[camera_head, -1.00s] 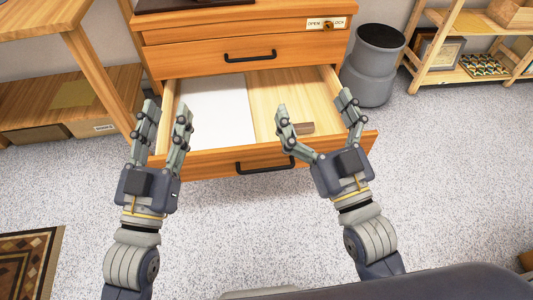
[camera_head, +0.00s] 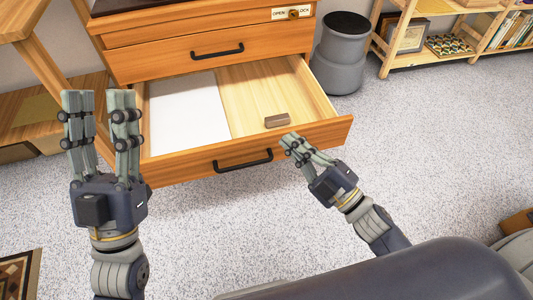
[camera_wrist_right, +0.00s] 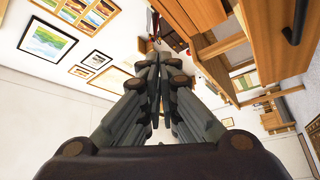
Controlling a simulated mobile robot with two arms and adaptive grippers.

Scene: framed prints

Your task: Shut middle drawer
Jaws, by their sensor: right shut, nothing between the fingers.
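The wooden drawer (camera_head: 320,133) stands pulled out of the cabinet, below a shut drawer (camera_head: 215,54). Its front carries a black bar handle (camera_head: 243,161). A white sheet (camera_head: 188,112) and a small brown block (camera_head: 277,120) lie inside. My right gripper (camera_head: 289,138) is shut and empty, its fingertips close to the right part of the drawer front; I cannot tell if they touch. Its shut fingers also show in the right wrist view (camera_wrist_right: 160,62). My left gripper (camera_head: 98,95) is open and empty, in front of the drawer's left end, hiding part of it.
A grey bin (camera_head: 340,60) stands right of the cabinet. A wooden shelf (camera_head: 415,60) with prints and books is at the far right. A wooden table (camera_head: 45,65) stands at the left.

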